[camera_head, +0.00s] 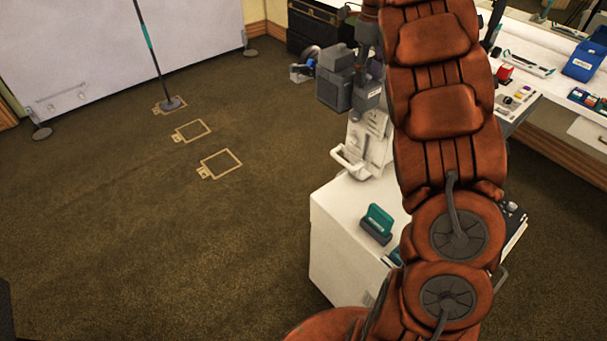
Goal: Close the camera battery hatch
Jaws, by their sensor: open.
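A grey boxy device (336,82), which looks like the camera, stands at the upper middle of the head view, just left of my orange arm. My arm hides its right side. I cannot make out a battery hatch on it or tell whether one is open. My arm runs from the bottom of the picture up past the top edge. My gripper cannot be made out in this view, so its place relative to the camera does not show.
A white cabinet (335,250) stands below, with a teal item in a dark holder (378,222) on top. A white counter (540,50) with a blue bin (585,60) lies at right. Carpet (150,230) with taped outlines is open at left. A pole stand (170,103) stands behind.

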